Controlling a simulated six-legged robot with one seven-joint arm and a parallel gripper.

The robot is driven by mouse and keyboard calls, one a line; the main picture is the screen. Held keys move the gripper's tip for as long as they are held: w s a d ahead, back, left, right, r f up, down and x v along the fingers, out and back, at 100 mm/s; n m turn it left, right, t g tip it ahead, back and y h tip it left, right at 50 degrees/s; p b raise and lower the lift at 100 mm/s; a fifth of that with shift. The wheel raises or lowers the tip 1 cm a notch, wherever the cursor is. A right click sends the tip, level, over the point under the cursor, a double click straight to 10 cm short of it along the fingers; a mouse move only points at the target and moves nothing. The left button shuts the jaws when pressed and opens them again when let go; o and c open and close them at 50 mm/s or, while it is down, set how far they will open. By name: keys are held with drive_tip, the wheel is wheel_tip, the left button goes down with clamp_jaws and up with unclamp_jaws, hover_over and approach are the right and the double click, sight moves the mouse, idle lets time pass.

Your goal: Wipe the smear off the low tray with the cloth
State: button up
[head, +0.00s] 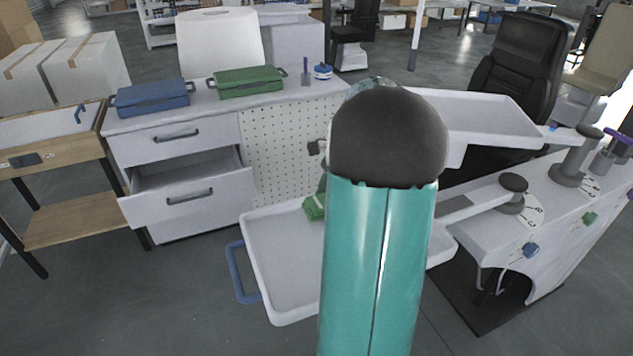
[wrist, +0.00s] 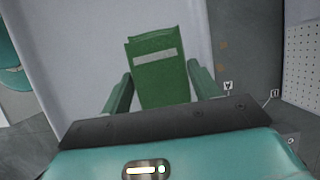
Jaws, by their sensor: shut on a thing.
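The low tray (head: 280,290) is a white shallow tray with a blue handle on its left side, in the middle of the head view. The green cloth (head: 314,208) shows over its far part, left of my arm. In the wrist view the cloth (wrist: 160,85) is a green block with a pale stripe, held between the two fingers of my gripper (wrist: 160,80). The pale tray surface (wrist: 75,60) lies beyond it. I cannot tell whether the cloth touches the tray. I see no smear; my arm hides the tray's right part in the head view.
A higher white tray (head: 485,115) stands at the right. A white bench (head: 560,215) with dark-knobbed levers is in front of it. A drawer cabinet (head: 185,165) with an open drawer stands at the back left, with a pegboard (head: 285,150) beside it. Floor at front left is clear.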

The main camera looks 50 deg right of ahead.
drive_tip(key=shift+s+a+r, duration=0.1)
drive_tip(key=shift+s+r, duration=0.15)
drive_tip(key=shift+r, duration=0.3)
drive_tip(key=shift+s+a+r, duration=0.1)
drive_tip(key=shift+s+r, duration=0.1)
drive_tip(key=shift+r, duration=0.3)
drive_tip(key=shift+w+d+r, duration=0.1)
drive_tip(key=shift+w+r, duration=0.25)
drive_tip(key=shift+r, duration=0.3)
drive_tip(key=shift+s+r, duration=0.25)
drive_tip(key=shift+r, duration=0.5)
drive_tip(key=shift+w+r, duration=0.1)
drive_tip(key=shift+w, duration=0.1)
drive_tip(key=shift+s+r, duration=0.15)
